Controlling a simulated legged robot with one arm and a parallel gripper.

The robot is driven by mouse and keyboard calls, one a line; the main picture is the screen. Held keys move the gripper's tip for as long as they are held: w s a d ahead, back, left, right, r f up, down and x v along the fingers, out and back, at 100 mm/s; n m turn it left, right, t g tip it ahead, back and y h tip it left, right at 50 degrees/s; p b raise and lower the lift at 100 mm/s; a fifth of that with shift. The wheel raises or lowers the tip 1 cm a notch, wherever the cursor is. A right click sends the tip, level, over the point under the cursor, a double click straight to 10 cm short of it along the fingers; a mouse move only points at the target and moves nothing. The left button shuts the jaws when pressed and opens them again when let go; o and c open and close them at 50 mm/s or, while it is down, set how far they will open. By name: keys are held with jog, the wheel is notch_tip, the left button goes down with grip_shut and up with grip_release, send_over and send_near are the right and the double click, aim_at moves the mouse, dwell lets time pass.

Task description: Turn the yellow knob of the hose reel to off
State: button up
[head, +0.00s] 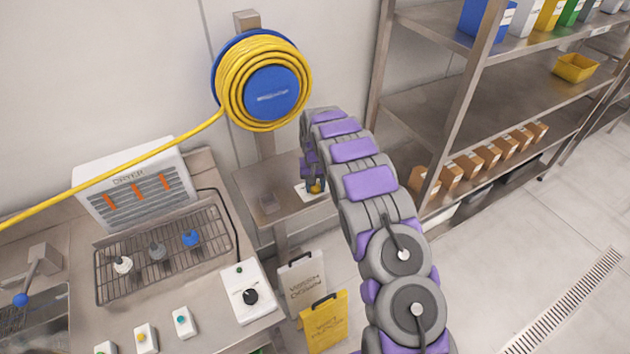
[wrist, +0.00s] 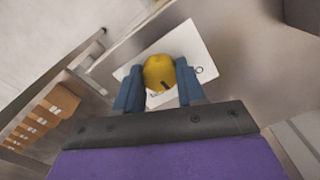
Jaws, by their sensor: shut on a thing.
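The yellow knob (wrist: 160,71) sits on a white plate (wrist: 198,40) in the wrist view, with a dark pointer mark on its lower face. My gripper (wrist: 159,80) has one blue-grey finger on each side of the knob and is shut on it. In the head view the knob (head: 316,187) shows as a small yellow spot below my gripper (head: 314,176), on the small steel shelf under the hose reel. The hose reel (head: 272,93) is blue with a coiled yellow hose. Plate markings are partly hidden by my fingers.
A dryer (head: 132,180), a wire rack (head: 165,252) and a white box with a black dial (head: 249,291) stand on the left bench. Steel shelving (head: 470,110) with cardboard boxes is at right. Two folded signs (head: 323,322) stand below. The right floor is clear.

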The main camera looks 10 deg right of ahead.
jog(key=n+p, duration=0.2)
jog(key=n, duration=0.2)
jog(key=shift+r+n, duration=0.15)
jog(key=shift+n, duration=0.15)
jog(key=shift+w+n+p, duration=0.1)
jog(key=shift+n+p, duration=0.7)
jog(key=shift+n, duration=0.8)
jog(key=o, duration=1.1)
jog(key=shift+c, duration=0.2)
notch_tip(320, 180, up, 17)
jog(key=shift+p, duration=0.45)
